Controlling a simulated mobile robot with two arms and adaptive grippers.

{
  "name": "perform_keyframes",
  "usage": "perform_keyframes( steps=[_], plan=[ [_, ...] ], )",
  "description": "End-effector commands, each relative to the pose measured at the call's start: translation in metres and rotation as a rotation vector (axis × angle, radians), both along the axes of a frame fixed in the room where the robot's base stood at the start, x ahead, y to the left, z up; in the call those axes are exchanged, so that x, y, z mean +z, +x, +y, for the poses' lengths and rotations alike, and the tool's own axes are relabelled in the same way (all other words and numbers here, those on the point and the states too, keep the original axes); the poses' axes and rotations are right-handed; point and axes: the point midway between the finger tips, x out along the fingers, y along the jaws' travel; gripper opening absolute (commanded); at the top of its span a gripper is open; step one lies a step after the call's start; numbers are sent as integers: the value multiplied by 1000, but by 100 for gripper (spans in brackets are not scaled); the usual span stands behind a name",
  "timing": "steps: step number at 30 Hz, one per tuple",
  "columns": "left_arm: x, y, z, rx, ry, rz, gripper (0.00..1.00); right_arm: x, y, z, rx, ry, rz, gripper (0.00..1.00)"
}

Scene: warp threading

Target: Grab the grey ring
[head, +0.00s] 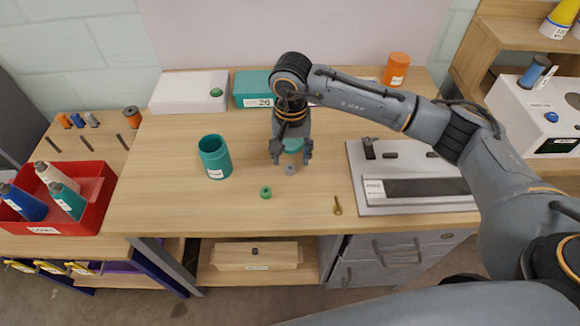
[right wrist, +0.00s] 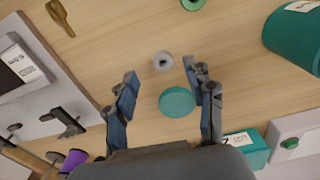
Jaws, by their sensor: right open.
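The small grey ring (head: 290,170) lies on the wooden table. My right gripper (head: 291,157) points down at it, with its open fingers either side of the ring in the head view. In the right wrist view the grey ring (right wrist: 162,62) shows just beyond the gap between the open fingertips (right wrist: 160,72), and nothing is held. A teal round piece (right wrist: 177,102) shows between the fingers, partly hidden by them in the head view (head: 293,146). I cannot tell the exact height of the fingertips above the ring. My left gripper is not in view.
A green ring (head: 266,192) lies left of the grey one. A teal cup (head: 215,158) stands further left. A brass key-like piece (head: 338,206) and a grey tray (head: 365,205) lie to the right. White and teal boxes (head: 190,92) (head: 252,88) stand at the back.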

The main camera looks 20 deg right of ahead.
Motion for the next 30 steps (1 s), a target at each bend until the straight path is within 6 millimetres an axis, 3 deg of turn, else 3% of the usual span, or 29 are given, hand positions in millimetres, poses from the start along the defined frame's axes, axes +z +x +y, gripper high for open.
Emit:
perform_keyframes(
  steps=[9,17,23,30],
  plan=[
    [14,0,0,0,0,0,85,-41,7,0,0,1,3,54],
    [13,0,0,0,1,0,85,-44,8,0,1,1,2,54],
    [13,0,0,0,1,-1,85,-44,8,0,0,1,2,19],
    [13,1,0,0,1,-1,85,-44,8,0,0,1,2,17]
  ],
)
